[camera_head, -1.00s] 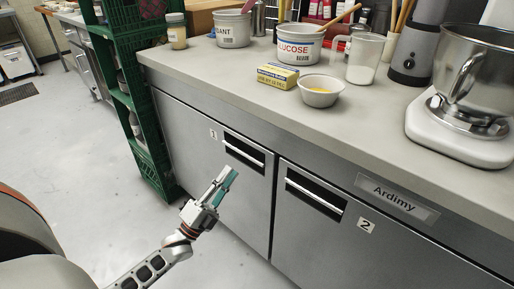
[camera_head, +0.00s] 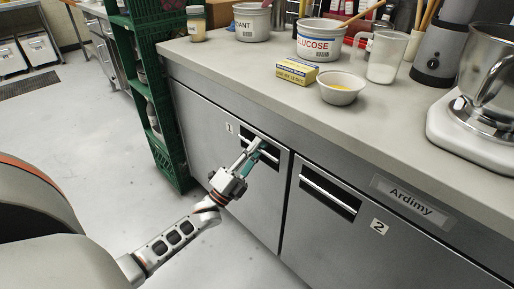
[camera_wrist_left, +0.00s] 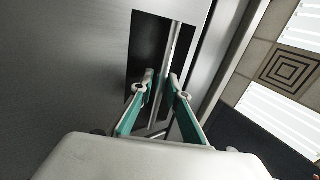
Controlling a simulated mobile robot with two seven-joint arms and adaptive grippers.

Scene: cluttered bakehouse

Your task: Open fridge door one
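Fridge door one (camera_head: 200,129) is the grey steel door marked 1, at the left of the counter front. It looks closed. Its handle (camera_head: 271,155) is a pale horizontal bar across a dark recess. My left gripper (camera_head: 259,146) is at this handle, its fingers covering part of it. In the left wrist view, the two teal-backed fingers (camera_wrist_left: 159,84) are apart, one on each side of the handle bar (camera_wrist_left: 174,45). Whether either finger touches the bar, I cannot tell. My right gripper is not in view.
Door two (camera_head: 335,235) is to the right. The counter (camera_head: 235,68) above holds a yellow box (camera_head: 297,71), a small bowl (camera_head: 341,88), tubs and a mixer (camera_head: 480,120). A green crate rack (camera_head: 165,150) stands close on the left. The floor in front is clear.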

